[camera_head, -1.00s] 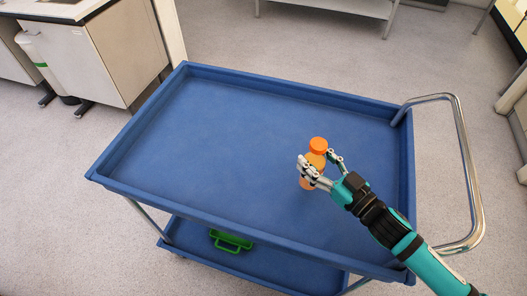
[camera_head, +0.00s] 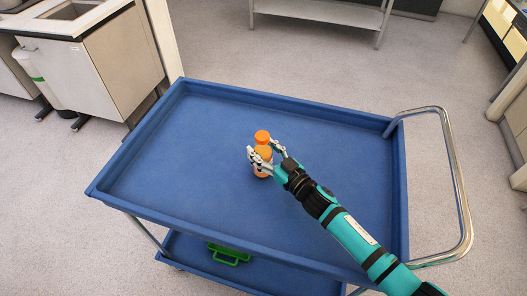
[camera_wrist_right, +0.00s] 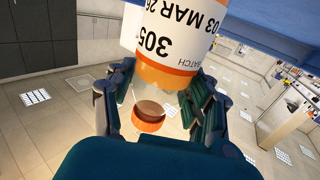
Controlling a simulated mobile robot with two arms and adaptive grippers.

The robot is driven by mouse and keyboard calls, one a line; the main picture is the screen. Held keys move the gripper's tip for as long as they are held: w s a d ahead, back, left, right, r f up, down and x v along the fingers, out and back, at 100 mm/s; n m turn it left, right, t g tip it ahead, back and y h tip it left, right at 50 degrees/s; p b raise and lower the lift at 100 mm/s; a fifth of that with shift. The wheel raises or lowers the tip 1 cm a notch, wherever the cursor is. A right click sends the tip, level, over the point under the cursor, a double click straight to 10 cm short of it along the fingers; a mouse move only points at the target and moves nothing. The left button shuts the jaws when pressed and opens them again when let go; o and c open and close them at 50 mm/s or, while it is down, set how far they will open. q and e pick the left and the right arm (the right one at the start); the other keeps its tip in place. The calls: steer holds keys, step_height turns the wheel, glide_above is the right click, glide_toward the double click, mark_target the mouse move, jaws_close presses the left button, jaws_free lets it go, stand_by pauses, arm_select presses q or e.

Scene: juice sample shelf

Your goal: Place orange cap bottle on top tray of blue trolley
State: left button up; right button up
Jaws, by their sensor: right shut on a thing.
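The orange cap bottle (camera_head: 262,136) is upright over the top tray of the blue trolley (camera_head: 205,125), near the tray's middle. My right gripper (camera_head: 263,152) is shut around it, with fingers on both sides of its body. I cannot tell whether its base touches the tray. In the right wrist view the bottle (camera_wrist_right: 168,74) shows upside down with a white label, and its orange cap (camera_wrist_right: 149,122) lies between the fingers (camera_wrist_right: 160,105). My left gripper is not in view.
The top tray is otherwise empty, with raised rims. A metal handle (camera_head: 460,185) curves at the trolley's right end. A green item (camera_head: 228,253) is on the lower shelf. A cabinet with a sink (camera_head: 105,60) stands at the back left.

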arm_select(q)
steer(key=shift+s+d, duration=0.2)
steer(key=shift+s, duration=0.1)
arm_select(e)
steer(key=shift+f, duration=0.5)
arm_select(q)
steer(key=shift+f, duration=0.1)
arm_select(e)
steer(key=shift+f, duration=0.1)
steer(key=o, duration=1.4)
steer(key=shift+f, duration=0.1)
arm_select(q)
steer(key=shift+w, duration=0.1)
arm_select(e)
steer(key=shift+r, duration=0.25)
arm_select(q)
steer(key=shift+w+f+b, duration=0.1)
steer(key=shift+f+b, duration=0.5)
steer(key=shift+b, duration=0.1)
arm_select(e)
steer(key=shift+v, duration=6.05)
steer(key=shift+w+f, duration=0.1)
